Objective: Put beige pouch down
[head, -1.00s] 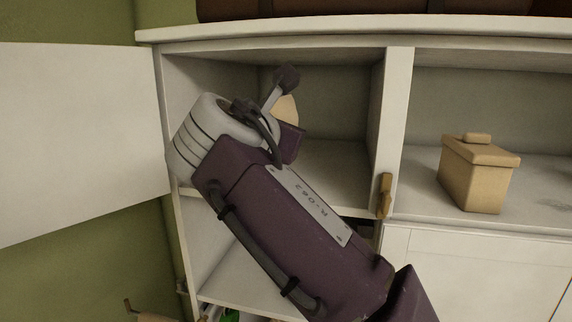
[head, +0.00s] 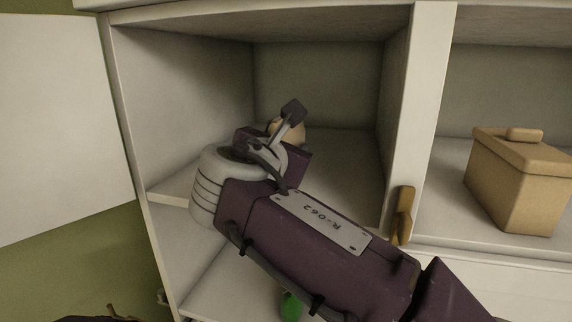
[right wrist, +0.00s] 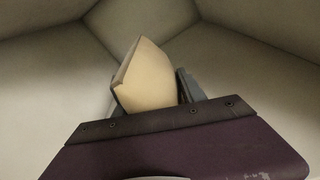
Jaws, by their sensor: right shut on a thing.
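The beige pouch (right wrist: 152,78) is between the two fingers of my right gripper (right wrist: 152,93) in the right wrist view, and the gripper is shut on it. In the head view only a small part of the pouch (head: 290,134) shows, behind my right gripper (head: 284,128) and wrist. The gripper and pouch are inside the open upper left compartment of the white cabinet (head: 318,88). Whether the pouch touches the compartment floor cannot be told, as my arm hides its underside. My left gripper does not show.
The cabinet's white door (head: 60,120) stands open at the left. A divider (head: 421,110) with a wooden handle (head: 402,215) separates the right compartment, which holds a tan lidded box (head: 519,180). A green object (head: 290,305) sits on the lower shelf.

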